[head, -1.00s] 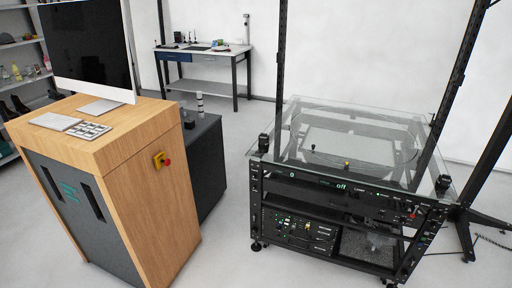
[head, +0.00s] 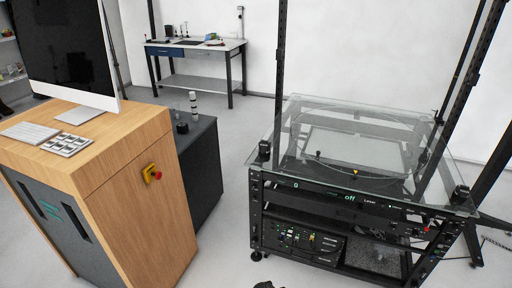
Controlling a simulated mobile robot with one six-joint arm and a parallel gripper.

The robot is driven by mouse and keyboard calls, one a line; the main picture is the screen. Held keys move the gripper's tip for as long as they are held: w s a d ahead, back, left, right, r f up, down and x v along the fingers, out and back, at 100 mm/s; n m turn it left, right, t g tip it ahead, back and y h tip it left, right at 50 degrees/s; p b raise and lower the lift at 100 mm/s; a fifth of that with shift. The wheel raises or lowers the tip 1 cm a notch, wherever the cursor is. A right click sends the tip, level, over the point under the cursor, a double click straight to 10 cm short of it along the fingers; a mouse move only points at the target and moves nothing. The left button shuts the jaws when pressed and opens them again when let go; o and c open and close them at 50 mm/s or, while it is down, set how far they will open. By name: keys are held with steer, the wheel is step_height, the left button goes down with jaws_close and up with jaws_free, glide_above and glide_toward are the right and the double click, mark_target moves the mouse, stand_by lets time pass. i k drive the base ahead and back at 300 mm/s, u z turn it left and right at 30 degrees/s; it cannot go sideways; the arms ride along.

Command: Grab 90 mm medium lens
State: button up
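I cannot tell which item is the 90 mm medium lens at this distance. On the dark cabinet behind the wooden desk stand a slim black-and-white cylinder (head: 193,104) and a short black piece (head: 182,127), both possibly lens-like. Small items, too small to identify, lie on the far workbench (head: 197,46). A small dark shape (head: 268,285) pokes in at the bottom edge and may be part of my arm or gripper. No fingers can be made out.
The wooden desk (head: 110,150) with monitor, keyboard and keypad fills the left. The dark cabinet (head: 203,165) adjoins it. The glass-topped turntable rig (head: 400,190) with tall black posts stands at the right. Grey floor (head: 228,205) is open between cabinet and rig.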

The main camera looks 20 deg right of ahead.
mark_target(264, 153)
steer(key=u, duration=0.65)
steer(key=i, duration=0.85)
steer(key=u, duration=0.45)
